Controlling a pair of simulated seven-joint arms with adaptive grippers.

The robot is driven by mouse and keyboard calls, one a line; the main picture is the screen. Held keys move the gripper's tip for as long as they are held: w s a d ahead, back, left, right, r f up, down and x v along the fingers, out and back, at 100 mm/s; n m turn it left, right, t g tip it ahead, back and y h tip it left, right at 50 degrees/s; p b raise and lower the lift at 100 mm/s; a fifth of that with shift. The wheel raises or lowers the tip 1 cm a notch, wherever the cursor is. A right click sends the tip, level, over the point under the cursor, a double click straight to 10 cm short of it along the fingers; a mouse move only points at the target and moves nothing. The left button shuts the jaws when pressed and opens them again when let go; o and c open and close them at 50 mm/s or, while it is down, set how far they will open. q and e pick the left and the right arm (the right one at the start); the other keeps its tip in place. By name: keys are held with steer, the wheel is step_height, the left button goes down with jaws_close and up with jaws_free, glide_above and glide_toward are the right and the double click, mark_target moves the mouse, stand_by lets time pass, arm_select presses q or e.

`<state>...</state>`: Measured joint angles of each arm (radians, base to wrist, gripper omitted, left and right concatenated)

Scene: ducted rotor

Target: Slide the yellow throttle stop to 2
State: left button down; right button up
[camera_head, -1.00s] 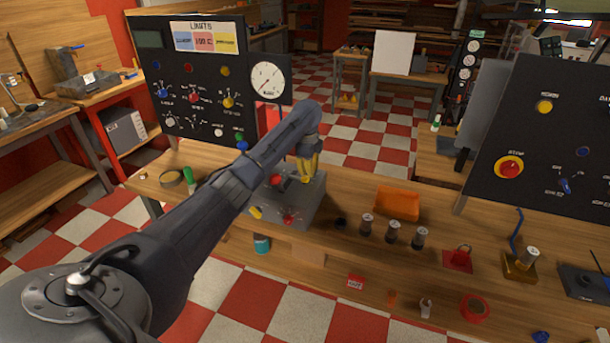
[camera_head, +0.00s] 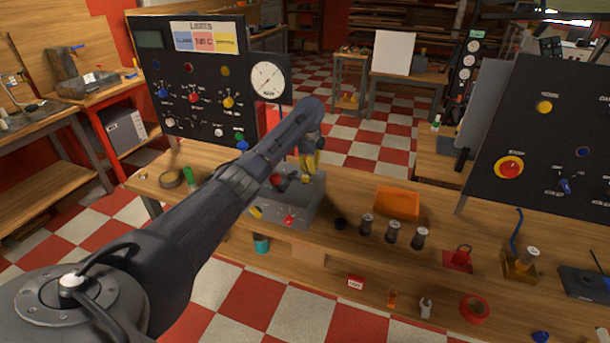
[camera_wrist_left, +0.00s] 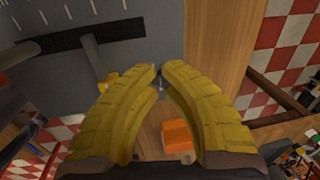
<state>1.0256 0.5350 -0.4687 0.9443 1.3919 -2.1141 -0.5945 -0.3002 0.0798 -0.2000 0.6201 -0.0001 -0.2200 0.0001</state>
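A grey control box (camera_head: 308,208) stands on the workbench, with a red knob on top and a red and a yellow part on its front. My left gripper (camera_head: 310,162) has yellow fingers and is just above the box's far right part. In the left wrist view its fingertips (camera_wrist_left: 161,69) come together, with only a sliver between them and no clear object held. There, a dark slot (camera_wrist_left: 120,30) with white tick marks runs along the box top. A small yellow piece (camera_wrist_left: 108,83), probably the throttle stop, sits beside the left finger, partly hidden by it. Scale numbers are not readable.
An orange tray (camera_head: 397,203) and several dark metal-topped cylinders (camera_head: 392,232) stand right of the box. A black panel (camera_head: 195,90) with a round gauge (camera_head: 267,79) rises behind it. Another panel with a red stop button (camera_head: 509,168) stands at right.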

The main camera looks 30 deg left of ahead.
arm_select(q)
steer(key=shift+r, duration=0.1)
steer(key=shift+s+d+r, duration=0.1)
steer(key=shift+s+r, duration=0.1)
steer(key=shift+r, duration=1.25)
steer(key=shift+s+r, duration=0.15)
steer(key=shift+r, duration=1.3)
